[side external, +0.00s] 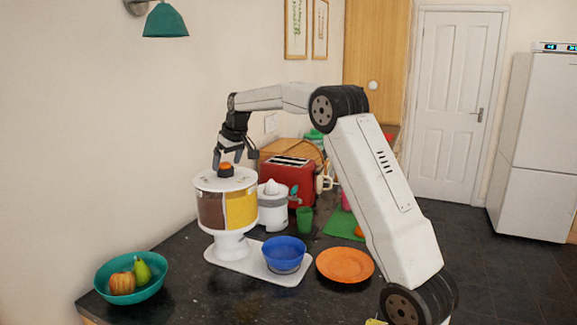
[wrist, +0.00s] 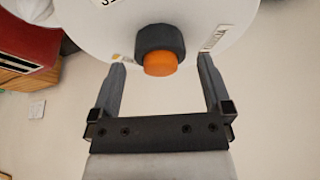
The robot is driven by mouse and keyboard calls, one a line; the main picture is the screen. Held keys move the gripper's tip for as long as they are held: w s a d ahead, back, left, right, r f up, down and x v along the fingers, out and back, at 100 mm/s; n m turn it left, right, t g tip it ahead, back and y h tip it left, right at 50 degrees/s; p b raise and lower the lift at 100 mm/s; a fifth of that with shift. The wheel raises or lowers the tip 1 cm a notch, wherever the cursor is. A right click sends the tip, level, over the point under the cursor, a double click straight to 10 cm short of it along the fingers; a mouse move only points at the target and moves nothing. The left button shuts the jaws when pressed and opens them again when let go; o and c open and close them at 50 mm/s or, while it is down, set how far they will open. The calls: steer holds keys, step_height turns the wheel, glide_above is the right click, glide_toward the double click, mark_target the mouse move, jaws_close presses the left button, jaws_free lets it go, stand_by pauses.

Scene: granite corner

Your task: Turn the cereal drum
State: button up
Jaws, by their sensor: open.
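The cereal drum (side external: 228,204) stands on a white pedestal with a base plate (side external: 257,260). Brown and yellow contents show through its clear sides. Its white lid has a knob with an orange top (side external: 225,170); in the wrist view the knob (wrist: 160,60) shows as a dark collar with an orange end. My gripper (side external: 230,158) is just above the lid, pointing down. In the wrist view my gripper (wrist: 160,68) is open, one finger on each side of the knob with a gap to both. Whether the fingertips touch the lid I cannot tell.
A blue bowl (side external: 284,254) sits on the base plate. An orange plate (side external: 345,265) lies to its right, a teal fruit bowl (side external: 131,276) to the left. A white juicer (side external: 272,208), green cup (side external: 304,220) and red toaster (side external: 288,176) stand behind. The wall is close on the left.

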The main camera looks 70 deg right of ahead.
steer(key=shift+x, duration=1.15)
jaws_close()
